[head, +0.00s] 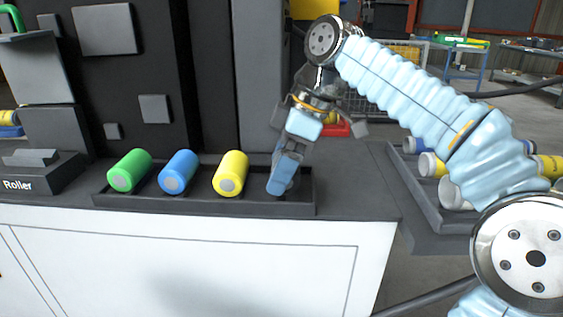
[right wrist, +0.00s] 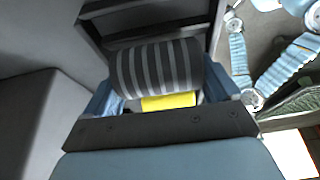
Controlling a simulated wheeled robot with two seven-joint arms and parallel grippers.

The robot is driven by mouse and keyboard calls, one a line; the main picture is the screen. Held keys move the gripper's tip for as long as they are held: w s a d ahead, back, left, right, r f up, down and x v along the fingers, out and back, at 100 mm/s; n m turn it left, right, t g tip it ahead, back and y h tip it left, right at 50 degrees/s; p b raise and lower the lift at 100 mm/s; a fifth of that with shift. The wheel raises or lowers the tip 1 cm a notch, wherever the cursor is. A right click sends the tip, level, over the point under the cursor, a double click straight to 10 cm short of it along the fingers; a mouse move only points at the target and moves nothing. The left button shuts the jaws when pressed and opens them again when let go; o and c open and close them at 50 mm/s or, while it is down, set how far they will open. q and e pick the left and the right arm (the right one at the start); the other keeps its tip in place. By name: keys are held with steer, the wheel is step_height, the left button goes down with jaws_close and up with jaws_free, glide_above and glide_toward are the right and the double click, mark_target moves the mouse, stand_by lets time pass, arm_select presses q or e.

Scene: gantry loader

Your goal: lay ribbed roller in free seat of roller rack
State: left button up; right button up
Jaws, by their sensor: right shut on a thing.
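The roller rack (head: 150,203) is a dark tray on the counter. A green roller (head: 129,170), a blue roller (head: 178,171) and a yellow roller (head: 230,173) lie in it side by side. My right gripper (head: 281,188) points down at the rack's right end, right of the yellow roller. In the right wrist view it is shut on the ribbed roller (right wrist: 155,68), dark grey with lighter stripes, between its two fingers. The head view mostly hides this roller behind the gripper, so I cannot tell whether it touches the rack. My left gripper is not in view.
A dark block labelled "Roller" (head: 38,180) stands left of the rack. A dark upright panel (head: 150,60) rises behind it. A grey tray (head: 425,205) with several rollers sits at the right, below my right arm. The white counter front (head: 180,260) is clear.

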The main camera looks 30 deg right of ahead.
steer(key=shift+f, duration=0.15)
steer(key=o, duration=0.9)
steer(key=shift+c, duration=0.2)
steer(key=p+v, duration=0.5)
steer(key=v, duration=0.8)
steer(key=shift+r, duration=0.4)
steer(key=shift+s, duration=0.15)
